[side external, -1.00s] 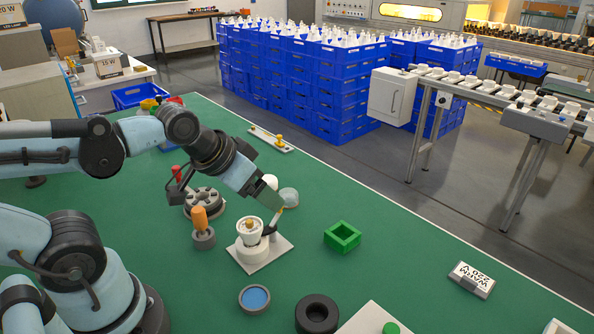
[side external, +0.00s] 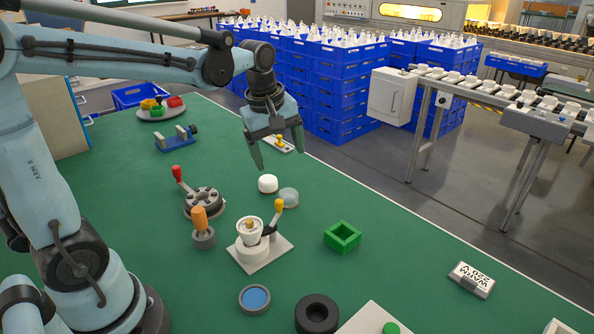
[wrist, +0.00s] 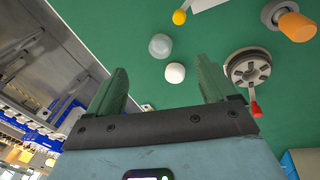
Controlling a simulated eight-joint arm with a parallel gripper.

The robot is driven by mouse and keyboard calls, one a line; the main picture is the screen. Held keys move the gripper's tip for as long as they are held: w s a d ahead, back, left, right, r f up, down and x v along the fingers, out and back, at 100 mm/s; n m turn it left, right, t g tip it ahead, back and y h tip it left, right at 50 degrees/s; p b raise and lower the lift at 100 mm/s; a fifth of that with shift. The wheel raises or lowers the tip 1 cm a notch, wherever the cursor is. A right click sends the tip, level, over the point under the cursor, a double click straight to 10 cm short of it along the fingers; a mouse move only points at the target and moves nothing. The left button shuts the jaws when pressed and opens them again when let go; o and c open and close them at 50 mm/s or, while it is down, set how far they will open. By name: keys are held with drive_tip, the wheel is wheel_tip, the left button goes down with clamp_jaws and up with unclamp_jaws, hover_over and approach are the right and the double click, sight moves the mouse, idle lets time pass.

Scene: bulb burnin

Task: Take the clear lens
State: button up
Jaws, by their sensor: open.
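The clear lens (side external: 288,196) is a translucent grey dome on the green mat, right beside a white dome (side external: 267,183). It also shows in the wrist view (wrist: 160,46), with the white dome (wrist: 175,72) close by. My gripper (side external: 277,156) is above the mat, up and behind the two domes in the side view, with its fingers spread and nothing between them.
A fixture with a white cup and yellow-knobbed lever (side external: 262,250) stands in front of the lens. A grey rotary holder with a red handle (side external: 204,203) and an orange-handled tool (side external: 201,225) stand left. A green square frame (side external: 342,237) is right. The mat between is clear.

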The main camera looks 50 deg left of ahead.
drive_tip(key=w+a+f+n+g, duration=0.2)
drive_tip(key=w+a+f+n, duration=0.15)
drive_tip(key=n, duration=0.55)
hover_over(288, 192)
drive_tip(key=shift+g, duration=0.3)
drive_tip(key=f, duration=0.6)
drive_tip(key=shift+s+a+f, duration=0.2)
drive_tip(key=shift+a+f, duration=0.05)
drive_tip(key=shift+f, duration=0.15)
drive_tip(key=shift+w+d+f, duration=0.1)
drive_tip(key=shift+d+f, duration=0.1)
drive_tip(key=shift+f, duration=1.15)
drive_tip(key=shift+w+d+f, duration=0.1)
drive_tip(key=shift+d+f, duration=0.05)
drive_tip(key=shift+f, duration=1.15)
drive_tip(key=c, duration=1.1)
drive_tip(key=shift+r, duration=0.1)
